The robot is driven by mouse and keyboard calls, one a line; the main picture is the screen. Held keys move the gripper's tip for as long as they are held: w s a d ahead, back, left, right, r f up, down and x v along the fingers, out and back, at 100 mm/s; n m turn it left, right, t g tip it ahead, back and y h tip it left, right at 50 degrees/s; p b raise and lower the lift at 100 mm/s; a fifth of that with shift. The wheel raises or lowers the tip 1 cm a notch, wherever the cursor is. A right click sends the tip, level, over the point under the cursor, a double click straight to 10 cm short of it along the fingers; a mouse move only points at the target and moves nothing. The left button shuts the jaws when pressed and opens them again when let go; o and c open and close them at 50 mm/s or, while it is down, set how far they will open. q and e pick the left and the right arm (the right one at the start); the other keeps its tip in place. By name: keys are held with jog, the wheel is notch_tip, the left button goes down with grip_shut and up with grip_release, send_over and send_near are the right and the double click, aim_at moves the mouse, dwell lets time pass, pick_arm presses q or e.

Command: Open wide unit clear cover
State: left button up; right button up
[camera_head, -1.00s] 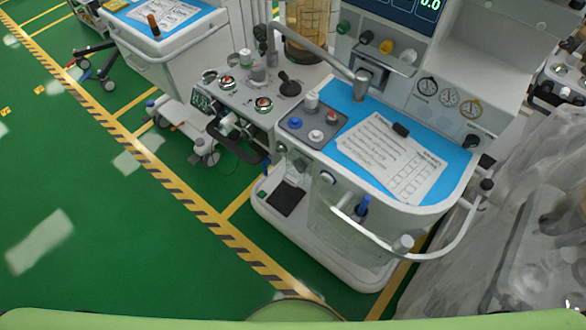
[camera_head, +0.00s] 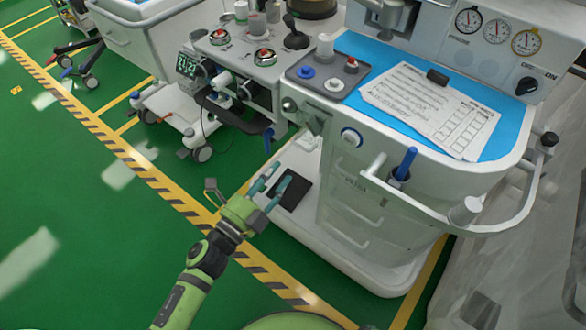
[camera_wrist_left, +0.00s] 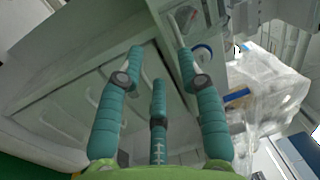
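My left gripper (camera_head: 271,185) is in front of the anaesthesia cart (camera_head: 400,230), beside its lower left side. Its teal fingers are spread and empty, and they show large in the left wrist view (camera_wrist_left: 158,65). Behind them in that view is a pale panelled surface, apart from the fingers as far as I can see. A translucent, wrinkled plastic covering (camera_head: 540,240) stands at the right edge of the head view. A similar translucent wrapped shape (camera_wrist_left: 265,90) is at the right of the wrist view. I cannot tell which is the wide unit's clear cover. My right gripper is out of view.
The cart carries a curved rail (camera_head: 430,215), a blue-handled part (camera_head: 405,163) and papers (camera_head: 430,110) on its blue top. A dark pad (camera_head: 291,191) lies on its base. A second cart (camera_head: 150,30) stands at the upper left. The green floor (camera_head: 70,200) at the left is clear.

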aim_at(309, 129)
pick_arm(q)
jog(key=w+d+r+m+h, duration=0.1)
jog(key=w+d+r, duration=0.1)
jog(key=w+d, duration=0.2)
jog(key=shift+w+d+r+p, duration=0.35)
jog(key=shift+w+d+p, duration=0.05)
jog(key=shift+w, duration=0.3)
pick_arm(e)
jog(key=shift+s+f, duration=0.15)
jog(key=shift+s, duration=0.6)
pick_arm(q)
grip_shut()
